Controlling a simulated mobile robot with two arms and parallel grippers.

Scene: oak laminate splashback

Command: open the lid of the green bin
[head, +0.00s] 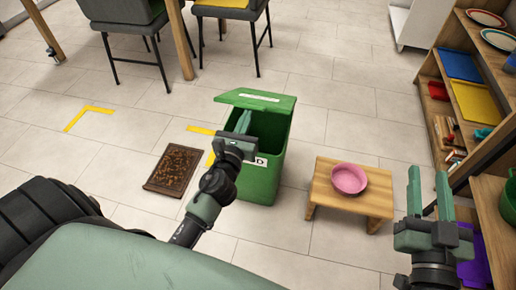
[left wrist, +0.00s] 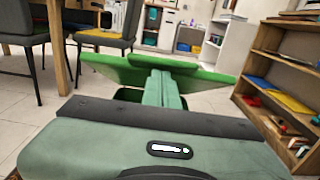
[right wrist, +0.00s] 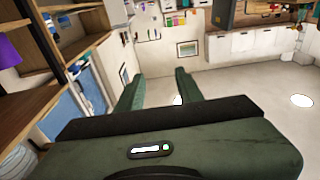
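The green bin (head: 262,182) stands on the tiled floor near the middle of the head view. Its green lid (head: 262,101) is partly raised and tilted, with the dark inside showing under it. My left gripper (head: 243,121) is at the bin's opening, fingers together, tips just under the lid. In the left wrist view the lid (left wrist: 110,69) spans above the closed fingers (left wrist: 161,88). Whether the tips touch the lid I cannot tell for sure. My right gripper (head: 429,192) is open and empty, away from the bin at the right; its spread fingers show in the right wrist view (right wrist: 158,90).
A low wooden stool (head: 375,199) with a pink bowl (head: 349,179) stands right of the bin. A brown mat (head: 173,170) lies left of it. Shelves (head: 462,100) line the right side. Chairs (head: 133,35) stand behind. Floor behind the bin is clear.

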